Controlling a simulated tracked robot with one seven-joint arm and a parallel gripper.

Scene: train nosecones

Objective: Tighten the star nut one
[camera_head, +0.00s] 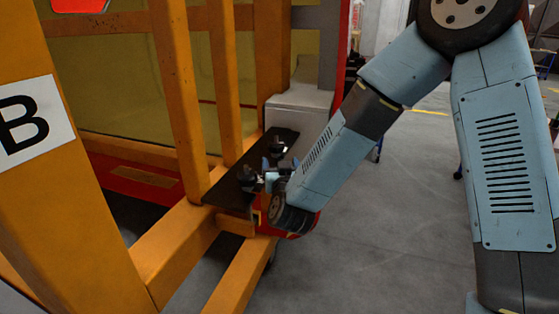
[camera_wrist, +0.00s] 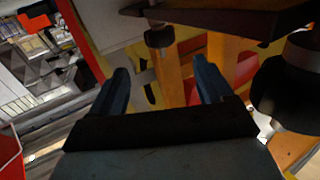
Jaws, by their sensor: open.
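A dark plate (camera_head: 252,168) lies on the orange frame and carries two dark knob-like nuts, one nearer (camera_head: 246,177) and one farther (camera_head: 277,146). I cannot tell which of them is star nut one. My gripper (camera_head: 270,174) is at the plate, close to the nuts, its fingers small and partly hidden by my wrist. In the wrist view my gripper (camera_wrist: 163,85) is open, with two blue fingers apart and nothing held. One nut (camera_wrist: 159,38) shows beyond and between the fingertips, under the plate's dark edge (camera_wrist: 225,16). A larger-looking dark nut (camera_wrist: 286,92) is right of the right finger.
Orange beams (camera_head: 180,100) stand left of and behind the plate, one with a white "B" sign (camera_head: 30,120). A light grey box (camera_head: 300,108) stands behind the plate. Grey floor (camera_head: 385,225) is open to the right of the frame.

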